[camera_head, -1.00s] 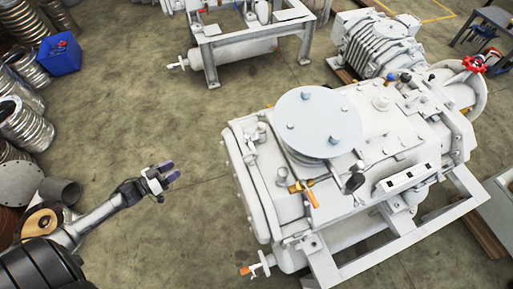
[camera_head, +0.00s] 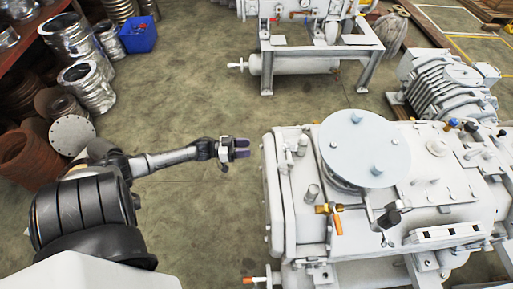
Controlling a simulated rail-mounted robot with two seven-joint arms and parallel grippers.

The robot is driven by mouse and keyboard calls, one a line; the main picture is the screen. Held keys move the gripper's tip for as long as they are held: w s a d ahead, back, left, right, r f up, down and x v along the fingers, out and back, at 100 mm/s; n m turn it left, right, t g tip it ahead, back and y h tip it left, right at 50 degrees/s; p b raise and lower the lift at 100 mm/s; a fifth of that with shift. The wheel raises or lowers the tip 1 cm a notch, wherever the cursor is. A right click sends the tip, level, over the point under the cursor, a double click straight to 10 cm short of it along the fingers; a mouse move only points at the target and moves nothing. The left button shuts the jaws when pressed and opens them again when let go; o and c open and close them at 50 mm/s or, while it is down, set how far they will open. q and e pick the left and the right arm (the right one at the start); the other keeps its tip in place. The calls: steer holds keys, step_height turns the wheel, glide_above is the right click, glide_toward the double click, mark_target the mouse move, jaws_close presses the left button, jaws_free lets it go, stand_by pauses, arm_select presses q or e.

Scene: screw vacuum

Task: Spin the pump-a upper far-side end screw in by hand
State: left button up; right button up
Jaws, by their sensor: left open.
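The white pump (camera_head: 300,222) stands on the right in the head view, with a round grey flange plate (camera_head: 365,148) on its top. Its end face is turned toward my left arm; small bolt heads show along that edge, but I cannot tell the task's end screw among them. My left gripper (camera_head: 243,149) is open and empty, its dark purple-grey fingers pointing right, a short gap left of the pump's upper end. My right gripper is not in view.
A brass valve with an orange handle (camera_head: 338,224) sits on the pump. Another white machine (camera_head: 300,62) stands at the back. A blue bin (camera_head: 138,34) and several metal duct pieces lie at the upper left. Bare floor (camera_head: 200,95) lies between.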

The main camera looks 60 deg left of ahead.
mark_target(261, 147)
arm_select(q)
steer(key=shift+x, duration=2.3)
steer(key=shift+c, duration=0.4)
jaws_close()
